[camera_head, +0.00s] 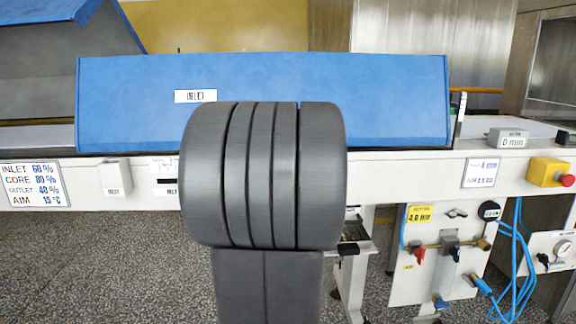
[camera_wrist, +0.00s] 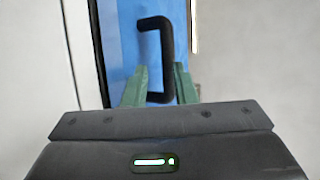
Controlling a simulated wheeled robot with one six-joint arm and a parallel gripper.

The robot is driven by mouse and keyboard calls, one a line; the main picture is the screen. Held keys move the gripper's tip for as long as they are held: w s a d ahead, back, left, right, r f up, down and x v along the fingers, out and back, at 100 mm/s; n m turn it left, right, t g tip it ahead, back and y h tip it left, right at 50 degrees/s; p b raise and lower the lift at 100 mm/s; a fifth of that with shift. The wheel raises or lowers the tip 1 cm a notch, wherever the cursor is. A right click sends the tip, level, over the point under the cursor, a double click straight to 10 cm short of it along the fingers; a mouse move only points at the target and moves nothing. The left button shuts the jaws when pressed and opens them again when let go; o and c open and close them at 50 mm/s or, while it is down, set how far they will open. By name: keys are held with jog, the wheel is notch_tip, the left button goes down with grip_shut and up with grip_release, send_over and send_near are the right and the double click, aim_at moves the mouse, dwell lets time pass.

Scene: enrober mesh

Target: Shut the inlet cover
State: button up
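The inlet cover (camera_head: 130,110) is a long blue panel with an INLET label, standing behind the white machine rail in the head view. Its lower edge is close above the rail; I cannot tell whether it is fully down. In the wrist view, the blue cover (camera_wrist: 121,45) carries a black bar handle (camera_wrist: 167,45). My gripper (camera_wrist: 161,85) has two green fingers apart, one on each side of the handle's lower part. I cannot see clear contact with the handle. In the head view, my dark arm hides the gripper, the handle and the cover's lower middle.
Another blue cover (camera_head: 45,12) at the left is tilted up, its grey underside showing. The white rail (camera_head: 400,175) carries signs and a yellow box with a red button (camera_head: 550,172). Valves and blue hoses (camera_head: 515,255) hang below right. Speckled floor (camera_head: 120,260) is clear at lower left.

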jog(key=v, duration=0.9)
jog(key=shift+s, duration=0.15)
jog(key=x, duration=1.4)
jog(key=shift+r, duration=0.15)
jog(key=shift+s, duration=0.1)
